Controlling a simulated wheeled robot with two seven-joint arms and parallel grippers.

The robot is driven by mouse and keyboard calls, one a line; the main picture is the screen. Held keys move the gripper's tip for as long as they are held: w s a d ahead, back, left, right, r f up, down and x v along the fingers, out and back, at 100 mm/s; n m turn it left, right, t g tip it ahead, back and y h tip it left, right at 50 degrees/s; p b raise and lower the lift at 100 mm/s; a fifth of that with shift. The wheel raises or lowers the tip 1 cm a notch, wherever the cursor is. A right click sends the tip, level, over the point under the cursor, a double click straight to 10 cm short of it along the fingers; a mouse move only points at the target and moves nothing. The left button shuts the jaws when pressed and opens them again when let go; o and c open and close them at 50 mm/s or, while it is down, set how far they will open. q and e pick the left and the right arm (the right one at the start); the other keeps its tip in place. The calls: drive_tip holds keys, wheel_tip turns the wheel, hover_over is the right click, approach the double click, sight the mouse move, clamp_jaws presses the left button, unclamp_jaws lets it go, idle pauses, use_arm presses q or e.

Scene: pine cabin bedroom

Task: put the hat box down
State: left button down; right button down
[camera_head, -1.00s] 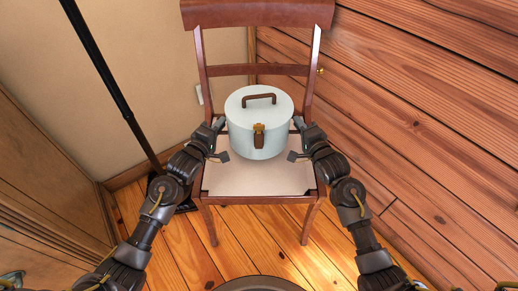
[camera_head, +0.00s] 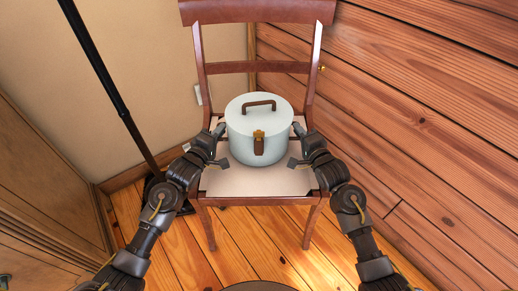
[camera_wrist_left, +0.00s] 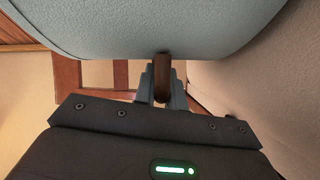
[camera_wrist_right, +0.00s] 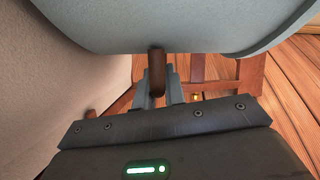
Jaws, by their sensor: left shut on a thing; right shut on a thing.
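The hat box (camera_head: 242,135) is a pale blue round box with a brown lid handle and a brass and brown front clasp. It is upright over the seat of the wooden chair (camera_head: 213,181). My left gripper (camera_head: 220,146) is at its left side, shut on a brown side handle (camera_wrist_left: 162,75). My right gripper (camera_head: 298,146) is at its right side, shut on the other brown side handle (camera_wrist_right: 157,72). The underside of the box is hidden in the head view, so I cannot tell whether it touches the seat.
The chair's backrest (camera_head: 258,12) rises behind the box. A plank wall (camera_head: 430,90) is close on the right. A black pole (camera_head: 98,65) stands at the left, near a wooden cabinet (camera_head: 45,190). The seat's front part is bare.

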use_arm(q)
drive_tip(key=shift+f+b, duration=0.3)
drive_tip(key=shift+f, duration=0.2)
use_arm(e)
drive_tip(key=shift+f, duration=0.5)
use_arm(q)
drive_tip(key=c, duration=1.5)
unclamp_jaws()
drive_tip(key=shift+r, duration=0.1)
use_arm(e)
drive_tip(key=c, duration=1.5)
unclamp_jaws()
drive_tip(key=shift+r, duration=0.15)
use_arm(q)
drive_tip(key=shift+o, duration=0.2)
drive_tip(key=shift+s, duration=0.1)
drive_tip(key=v, duration=1.2)
use_arm(e)
drive_tip(key=v, duration=1.2)
